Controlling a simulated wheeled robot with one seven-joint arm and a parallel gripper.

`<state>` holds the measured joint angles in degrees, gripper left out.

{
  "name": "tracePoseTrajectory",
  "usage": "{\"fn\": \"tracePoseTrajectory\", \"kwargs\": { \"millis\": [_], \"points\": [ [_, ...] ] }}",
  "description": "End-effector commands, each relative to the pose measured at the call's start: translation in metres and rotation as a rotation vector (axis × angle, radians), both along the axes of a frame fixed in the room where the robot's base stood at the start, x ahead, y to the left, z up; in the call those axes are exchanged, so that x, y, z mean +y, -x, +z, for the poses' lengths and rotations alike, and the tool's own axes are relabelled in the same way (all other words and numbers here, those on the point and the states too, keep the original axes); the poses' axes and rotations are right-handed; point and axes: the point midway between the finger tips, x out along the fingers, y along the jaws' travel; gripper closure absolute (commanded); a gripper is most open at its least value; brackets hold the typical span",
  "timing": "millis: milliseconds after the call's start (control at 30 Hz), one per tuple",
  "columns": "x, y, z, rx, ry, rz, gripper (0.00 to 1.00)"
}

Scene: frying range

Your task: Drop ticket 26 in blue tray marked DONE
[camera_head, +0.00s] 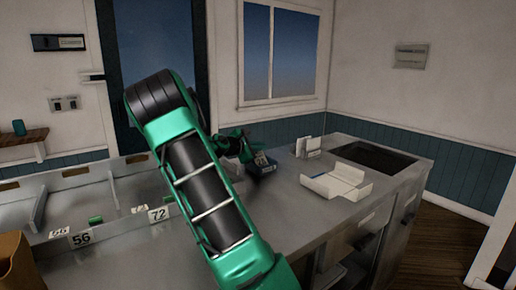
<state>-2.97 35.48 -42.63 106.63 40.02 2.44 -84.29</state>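My green and black arm crosses the middle of the view, and its gripper (240,150) is small and far off over the steel counter. It is beside a small dark blue tray (264,164), close to the tray's left side. The tray's marking is too small to read. I cannot make out ticket 26. The gripper's fingers are partly hidden by the arm, so I cannot see whether they hold anything.
Number cards 56 (81,239) and 72 (159,214) stand at the divided steel bins on the left. An open white carton (337,183) lies on the counter, near a white upright holder (307,147) and a dark recess (373,158). The counter's front is clear.

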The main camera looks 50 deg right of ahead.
Motion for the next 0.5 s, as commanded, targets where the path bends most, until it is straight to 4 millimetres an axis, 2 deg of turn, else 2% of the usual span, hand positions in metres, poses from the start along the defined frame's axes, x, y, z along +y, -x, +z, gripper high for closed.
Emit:
{"fn": "tracePoseTrajectory", "kwargs": {
  "millis": [33, 100, 133, 500],
  "points": [
    [-0.0001, 0.0002, 0.0001, 0.0, 0.0, 0.0, 1.0],
    [-0.0002, 0.0002, 0.0001, 0.0, 0.0, 0.0, 0.81],
    [-0.0003, 0.0003, 0.0002, 0.0, 0.0, 0.0, 0.76],
    [-0.0005, 0.0002, 0.0045, -0.001, 0.0, 0.0, 0.76]
  ]
}}
